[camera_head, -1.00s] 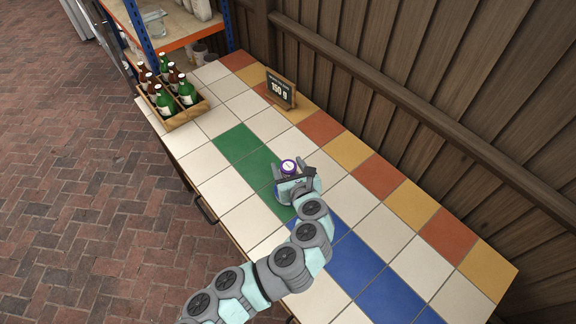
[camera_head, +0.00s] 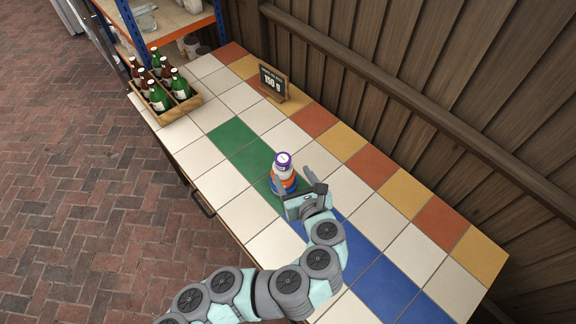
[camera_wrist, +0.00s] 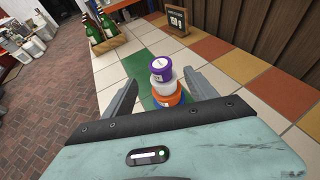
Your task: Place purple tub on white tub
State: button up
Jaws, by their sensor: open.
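The purple tub (camera_head: 283,159) sits on the white tub (camera_head: 281,172), at the top of an upright stack. In the wrist view the purple tub (camera_wrist: 160,66) rests squarely on the white tub (camera_wrist: 162,79). An orange tub (camera_wrist: 165,94) and a blue tub lie beneath the white one, the blue one partly hidden. The stack stands on the green tiles. My gripper (camera_head: 293,174) is open and empty, on the near right side of the stack. In the wrist view its fingers are spread to either side of the stack, with visible gaps.
A wooden crate of bottles (camera_head: 184,110) stands at the far left end of the tiled table. A small black sign (camera_head: 272,82) reading 150 g stands by the wooden wall (camera_head: 400,70). Tiles around the stack are clear.

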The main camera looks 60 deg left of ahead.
jog(key=shift+v, duration=0.9)
